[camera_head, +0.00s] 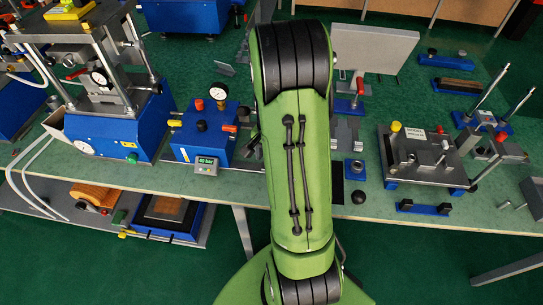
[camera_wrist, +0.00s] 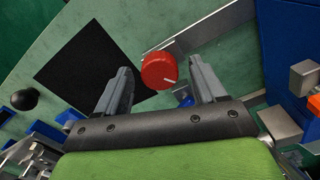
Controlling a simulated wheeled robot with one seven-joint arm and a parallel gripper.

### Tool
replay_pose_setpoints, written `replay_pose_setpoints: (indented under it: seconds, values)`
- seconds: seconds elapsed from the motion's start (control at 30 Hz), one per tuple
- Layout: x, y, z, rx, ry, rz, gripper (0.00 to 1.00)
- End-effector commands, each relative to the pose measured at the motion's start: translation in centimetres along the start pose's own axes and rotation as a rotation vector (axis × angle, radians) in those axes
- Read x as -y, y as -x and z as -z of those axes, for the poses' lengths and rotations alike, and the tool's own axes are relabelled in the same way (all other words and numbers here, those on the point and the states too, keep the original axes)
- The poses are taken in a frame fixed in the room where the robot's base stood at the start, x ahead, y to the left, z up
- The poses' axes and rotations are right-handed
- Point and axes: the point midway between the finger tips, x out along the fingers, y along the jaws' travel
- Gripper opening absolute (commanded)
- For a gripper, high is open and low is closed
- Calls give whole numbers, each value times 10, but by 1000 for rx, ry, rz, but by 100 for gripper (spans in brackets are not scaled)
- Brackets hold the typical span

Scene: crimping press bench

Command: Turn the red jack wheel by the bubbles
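A round red wheel (camera_wrist: 159,69) with a white line on its face shows in the wrist view. It lies between the two fingertips of my gripper (camera_wrist: 160,66) as seen from the wrist. The gripper is open, with a gap showing on both sides of the wheel. I cannot tell how far the fingertips are above it. I cannot make out any bubbles.
A black square (camera_wrist: 85,66) and a black ball knob (camera_wrist: 25,99) lie left of the wheel. A metal bar (camera_wrist: 205,28) runs close behind it. A blue pump box (camera_head: 203,133) and a blue press (camera_head: 118,128) stand left of my arm, a fixture plate (camera_head: 431,155) right.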

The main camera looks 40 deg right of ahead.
Motion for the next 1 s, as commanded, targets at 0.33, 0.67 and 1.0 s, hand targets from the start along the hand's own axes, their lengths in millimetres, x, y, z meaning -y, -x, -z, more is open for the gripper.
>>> replay_pose_setpoints:
  seconds: [0.33, 0.67, 1.0]
  values:
    - [0, 14, 0, 0, 0, 0, 69]
    - [1, 108, 1, -4, 1, 3, 69]
    - [0, 158, 0, 0, 0, 0, 69]
